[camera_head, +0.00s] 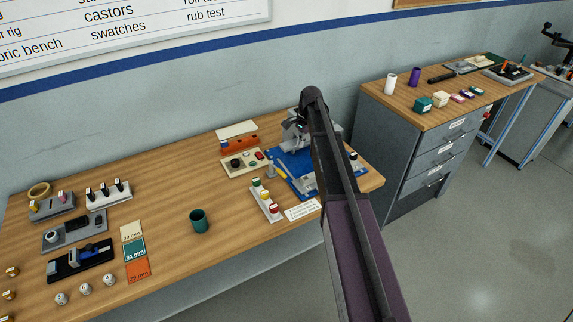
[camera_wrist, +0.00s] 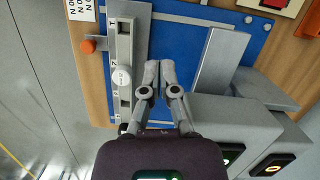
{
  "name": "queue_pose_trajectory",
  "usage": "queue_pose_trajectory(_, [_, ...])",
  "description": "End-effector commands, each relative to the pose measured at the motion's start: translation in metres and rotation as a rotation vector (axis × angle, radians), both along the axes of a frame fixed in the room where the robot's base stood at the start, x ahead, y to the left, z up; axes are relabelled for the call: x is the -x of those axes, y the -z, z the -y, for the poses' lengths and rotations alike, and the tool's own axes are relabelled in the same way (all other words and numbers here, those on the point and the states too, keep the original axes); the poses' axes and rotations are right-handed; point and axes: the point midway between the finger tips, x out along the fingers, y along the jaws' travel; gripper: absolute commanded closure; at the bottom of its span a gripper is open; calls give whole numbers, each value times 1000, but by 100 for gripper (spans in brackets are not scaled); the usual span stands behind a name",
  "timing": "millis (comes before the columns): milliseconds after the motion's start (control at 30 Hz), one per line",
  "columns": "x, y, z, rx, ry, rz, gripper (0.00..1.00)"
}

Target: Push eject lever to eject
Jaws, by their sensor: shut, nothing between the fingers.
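My gripper (camera_wrist: 160,72) is shut and empty, with its fingertips together over the blue board (camera_wrist: 178,35). A grey slotted strip with numbers (camera_wrist: 124,52) lies just left of the fingertips and carries a round white knob (camera_wrist: 121,77). An orange knob (camera_wrist: 89,46) sticks out beyond the strip's left side. A raised grey block (camera_wrist: 218,62) stands right of the fingertips. I cannot tell which part is the eject lever, or whether my fingers touch anything. In the head view the blue board (camera_head: 283,163) is partly hidden behind my arm.
Larger grey blocks (camera_wrist: 228,118) sit close to the gripper's right. A white strip with coloured knobs (camera_head: 265,203) and a panel with a black dial (camera_head: 241,163) stand left of the board. A teal cup (camera_head: 199,221) stands farther left, with bare wood around it.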

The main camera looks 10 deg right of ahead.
Motion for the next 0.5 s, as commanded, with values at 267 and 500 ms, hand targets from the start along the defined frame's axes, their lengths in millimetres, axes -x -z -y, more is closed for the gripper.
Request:
queue_pose_trajectory(267, [-11,-3,3,-5,43,-13,100])
queue_pose_trajectory(500, [-11,-2,3,-4,40,-11,100])
